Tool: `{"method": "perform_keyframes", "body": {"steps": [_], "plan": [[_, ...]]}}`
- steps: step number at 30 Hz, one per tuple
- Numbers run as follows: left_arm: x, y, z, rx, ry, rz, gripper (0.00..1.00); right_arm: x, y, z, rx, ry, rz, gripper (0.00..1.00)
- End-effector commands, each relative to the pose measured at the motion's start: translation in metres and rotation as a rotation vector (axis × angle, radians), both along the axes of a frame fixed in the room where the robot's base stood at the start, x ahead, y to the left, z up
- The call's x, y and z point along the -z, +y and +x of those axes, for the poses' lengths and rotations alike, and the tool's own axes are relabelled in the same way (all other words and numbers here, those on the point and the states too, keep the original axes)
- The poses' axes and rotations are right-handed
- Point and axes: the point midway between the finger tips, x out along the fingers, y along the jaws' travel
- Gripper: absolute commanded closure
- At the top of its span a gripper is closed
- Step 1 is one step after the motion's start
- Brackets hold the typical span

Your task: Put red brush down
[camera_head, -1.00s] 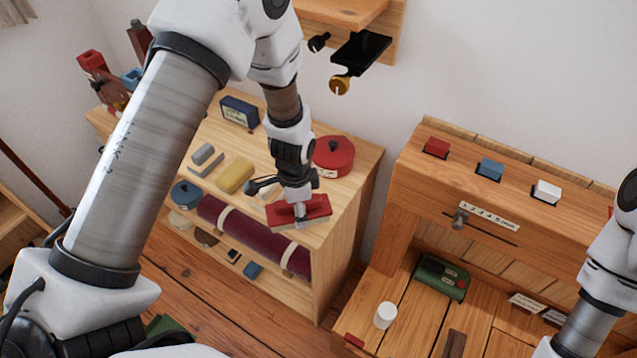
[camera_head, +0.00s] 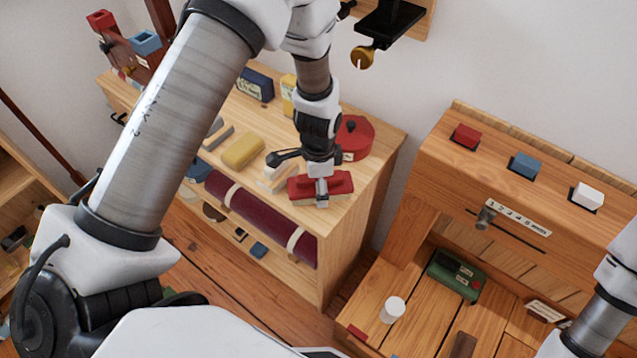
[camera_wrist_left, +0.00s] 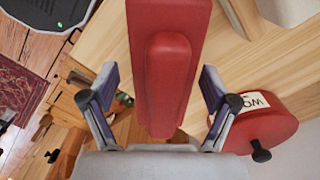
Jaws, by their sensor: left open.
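The red brush (camera_head: 335,184) has a red back with a raised grip and pale bristles below. It lies bristles down on the top of the wooden shelf unit (camera_head: 345,221), near its front right edge. My left gripper (camera_head: 322,196) is right at the brush. In the left wrist view the brush (camera_wrist_left: 168,80) lies between the two fingers of my left gripper (camera_wrist_left: 156,92), which stand apart with a gap on each side of the raised grip. Of my right arm only a link shows at the right edge; its gripper is out of view.
A round red tin (camera_head: 355,138) stands just behind the brush. A yellow block (camera_head: 243,151) and a pale brush-like block (camera_head: 276,175) lie to its left. A wooden bench (camera_head: 420,300) stands to the right.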

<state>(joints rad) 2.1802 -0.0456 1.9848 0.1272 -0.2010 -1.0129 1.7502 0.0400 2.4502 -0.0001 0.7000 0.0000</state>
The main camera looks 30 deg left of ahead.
Motion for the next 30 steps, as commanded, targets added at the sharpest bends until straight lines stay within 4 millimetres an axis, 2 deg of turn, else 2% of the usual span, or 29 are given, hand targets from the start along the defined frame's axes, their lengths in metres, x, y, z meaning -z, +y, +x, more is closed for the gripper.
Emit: {"method": "perform_keyframes", "body": {"steps": [4, 7, 15, 19, 23, 30], "plan": [[-0.003, 0.000, 0.001, 0.000, -0.001, 0.000, 0.14, 0.001, 0.000, 0.000, 0.000, 0.000, 0.000, 0.60], [-0.016, 0.000, 0.001, -0.001, -0.003, 0.000, 0.14, 0.003, 0.000, 0.000, 0.000, 0.000, 0.000, 0.60], [-0.084, 0.000, 0.001, 0.000, -0.006, 0.001, 0.14, 0.009, 0.000, 0.000, 0.000, 0.000, 0.000, 0.60], [-0.109, 0.000, 0.001, -0.001, -0.003, 0.000, 0.14, 0.010, 0.000, 0.000, 0.000, 0.000, 0.000, 0.60], [-0.119, 0.000, 0.000, -0.001, 0.000, 0.000, 0.14, 0.011, 0.000, 0.000, 0.000, 0.000, 0.000, 0.60], [-0.120, 0.000, 0.000, -0.001, 0.001, -0.001, 0.14, 0.010, 0.000, 0.000, 0.000, 0.000, 0.000, 0.60]]}}
